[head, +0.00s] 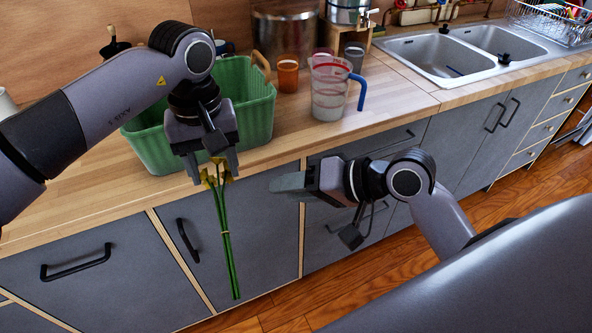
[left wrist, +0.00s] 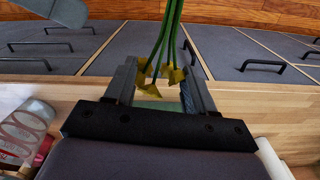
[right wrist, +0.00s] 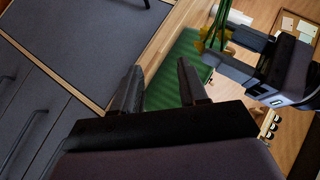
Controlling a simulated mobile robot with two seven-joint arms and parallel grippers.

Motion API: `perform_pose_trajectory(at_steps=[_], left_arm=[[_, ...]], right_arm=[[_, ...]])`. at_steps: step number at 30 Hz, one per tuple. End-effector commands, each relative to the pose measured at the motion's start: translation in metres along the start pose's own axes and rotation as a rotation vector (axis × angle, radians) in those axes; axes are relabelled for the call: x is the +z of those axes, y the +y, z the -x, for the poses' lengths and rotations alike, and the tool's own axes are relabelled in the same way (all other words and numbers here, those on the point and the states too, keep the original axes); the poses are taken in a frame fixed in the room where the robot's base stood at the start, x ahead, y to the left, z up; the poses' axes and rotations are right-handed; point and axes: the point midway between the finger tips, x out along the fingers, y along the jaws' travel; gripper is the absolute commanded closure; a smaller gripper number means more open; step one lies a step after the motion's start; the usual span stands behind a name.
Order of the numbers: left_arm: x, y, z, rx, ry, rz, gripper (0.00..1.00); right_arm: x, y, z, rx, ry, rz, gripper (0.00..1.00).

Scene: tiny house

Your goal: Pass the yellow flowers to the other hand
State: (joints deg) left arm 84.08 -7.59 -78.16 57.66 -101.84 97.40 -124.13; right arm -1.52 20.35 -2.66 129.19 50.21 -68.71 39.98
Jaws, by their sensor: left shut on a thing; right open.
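The yellow flowers (head: 225,232) have long green stems and hang blossoms up in front of the counter. My left gripper (head: 212,172) is shut on the yellow flowers near their blossoms. The left wrist view shows the blossoms (left wrist: 166,74) between its fingers (left wrist: 163,85). My right gripper (head: 285,185) is open and empty, to the right of the flowers and apart from them, pointing left toward them. In the right wrist view its fingers (right wrist: 158,88) have nothing between them, and the flowers (right wrist: 214,38) show at the upper right beside my left gripper.
A green basket (head: 150,145) stands on the wooden counter (head: 400,92) behind my left gripper. A measuring jug (head: 328,95) with a blue handle and an orange cup (head: 288,75) stand right of it. Grey cabinets (head: 110,285) with protruding handles lie below. A sink (head: 440,57) is farther right.

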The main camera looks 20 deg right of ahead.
Motion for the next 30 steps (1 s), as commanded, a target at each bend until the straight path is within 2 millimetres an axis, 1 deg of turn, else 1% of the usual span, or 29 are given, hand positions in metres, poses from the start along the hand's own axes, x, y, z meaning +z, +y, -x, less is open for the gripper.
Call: perform_pose_trajectory(at_steps=[1, 3, 6, 10, 14, 17, 20, 30], left_arm=[[0.000, 0.000, 0.000, 0.000, 0.000, 0.000, 0.75], [0.000, 0.000, 0.000, 0.000, 0.000, 0.000, 0.75], [0.000, 0.000, 0.000, 0.000, 0.000, 0.000, 0.75], [0.000, 0.000, 0.000, 0.000, 0.000, 0.000, 0.75], [0.000, 0.000, 0.000, 0.000, 0.000, 0.000, 0.75], [0.000, 0.000, 0.000, 0.000, 0.000, 0.000, 0.75], [0.000, 0.000, 0.000, 0.000, 0.000, 0.000, 0.75], [0.000, 0.000, 0.000, 0.000, 0.000, 0.000, 0.75]], right_arm=[[-0.004, -0.019, 0.010, -0.026, -0.033, -0.008, 0.57], [-0.003, -0.039, 0.022, -0.049, -0.092, -0.026, 0.57], [0.001, -0.059, 0.038, -0.063, -0.164, -0.037, 0.57], [0.007, -0.073, 0.053, -0.065, -0.224, -0.041, 0.57], [0.011, -0.078, 0.056, -0.063, -0.251, -0.042, 0.57], [0.013, -0.079, 0.049, -0.064, -0.256, -0.045, 0.57], [0.018, -0.081, 0.035, -0.065, -0.257, -0.045, 0.57], [0.033, -0.084, -0.028, -0.063, -0.255, -0.046, 0.57]])
